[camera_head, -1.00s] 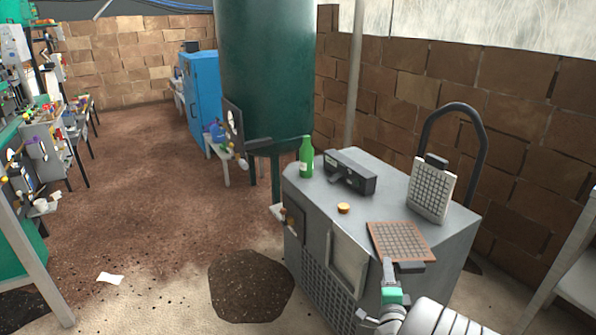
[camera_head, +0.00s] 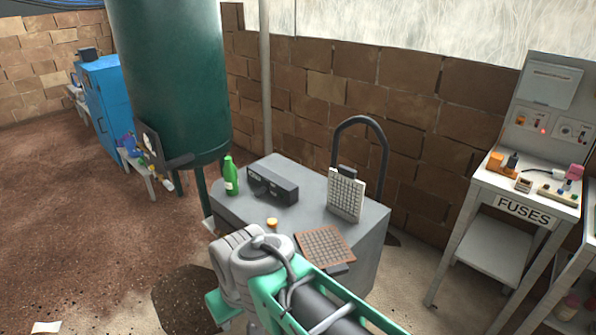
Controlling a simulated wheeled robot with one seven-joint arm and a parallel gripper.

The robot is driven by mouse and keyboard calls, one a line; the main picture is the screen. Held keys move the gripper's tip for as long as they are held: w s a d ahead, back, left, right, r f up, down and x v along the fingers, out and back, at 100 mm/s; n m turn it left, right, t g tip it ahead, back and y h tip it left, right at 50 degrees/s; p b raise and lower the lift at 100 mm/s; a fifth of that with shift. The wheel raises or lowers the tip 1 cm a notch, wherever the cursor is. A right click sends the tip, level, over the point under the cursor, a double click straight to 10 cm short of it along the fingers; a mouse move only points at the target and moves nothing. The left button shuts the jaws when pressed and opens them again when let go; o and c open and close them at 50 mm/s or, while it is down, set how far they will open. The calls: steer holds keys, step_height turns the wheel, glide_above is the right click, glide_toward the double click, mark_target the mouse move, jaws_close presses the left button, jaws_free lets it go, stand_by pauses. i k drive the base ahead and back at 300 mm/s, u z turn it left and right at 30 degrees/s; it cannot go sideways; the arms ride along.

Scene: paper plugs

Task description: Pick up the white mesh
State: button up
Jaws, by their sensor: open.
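The white mesh (camera_head: 346,194) is a pale square grid panel with a dark block at its top. It stands upright, leaning slightly back, near the right rear of the grey cabinet top (camera_head: 300,215), in front of a dark hoop. A brown mesh (camera_head: 325,244) lies flat at the front of the same top, with a dark block at its near edge. My arm fills the lower middle of the head view, in front of the cabinet. I cannot make out my gripper's fingers there. Nothing touches the white mesh from my side.
A black box-shaped device (camera_head: 273,185), a green bottle (camera_head: 231,176) and a small orange-topped piece (camera_head: 271,224) share the cabinet top. A green tank (camera_head: 175,85) stands behind left. The fuses table (camera_head: 522,190) is at right. Open floor lies left.

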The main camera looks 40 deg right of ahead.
mark_target(345, 192)
steer(key=u, duration=2.75)
steer(key=k, duration=1.75)
steer(key=z, duration=1.4)
